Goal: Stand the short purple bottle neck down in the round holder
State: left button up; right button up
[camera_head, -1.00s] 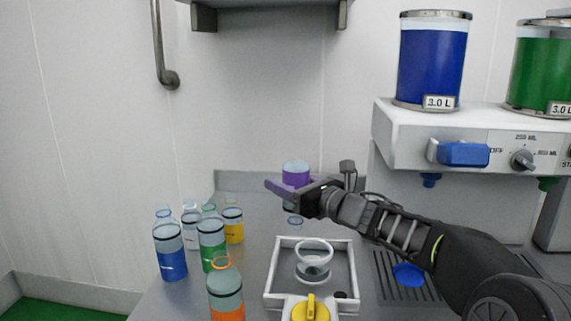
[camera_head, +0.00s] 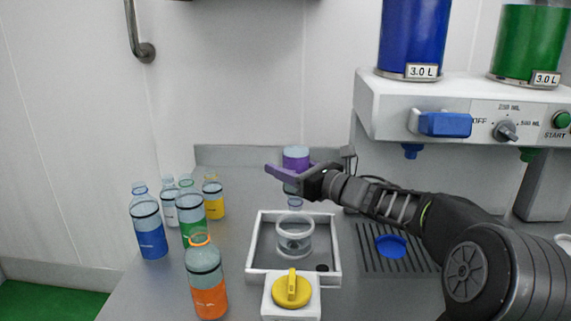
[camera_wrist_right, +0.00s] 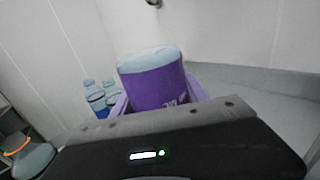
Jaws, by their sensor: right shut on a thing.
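The short purple bottle (camera_head: 296,158) is upside down, base up, and its clear neck shows below the gripper in the head view. My right gripper (camera_head: 288,171), with purple fingers, is shut around its body. In the right wrist view the bottle (camera_wrist_right: 158,88) sits between the fingers, its pale base up and its neck hidden. The round holder (camera_head: 294,243) is a clear ring standing in a white square tray (camera_head: 250,245). The bottle appears above and behind the holder, apart from it. My left gripper is not in view.
Upright blue (camera_head: 150,240), green (camera_head: 192,232), yellow (camera_head: 214,205) and orange (camera_head: 207,295) bottles stand left of the tray. A yellow knob (camera_head: 291,288) is at the tray's front. The filling machine (camera_head: 385,105) stands at right, over a drain grate (camera_head: 365,250).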

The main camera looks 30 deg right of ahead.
jog(key=shift+f+b, duration=1.1)
jog(key=shift+f, duration=0.5)
jog(key=shift+f+b, duration=0.15)
jog(key=shift+b, duration=0.45)
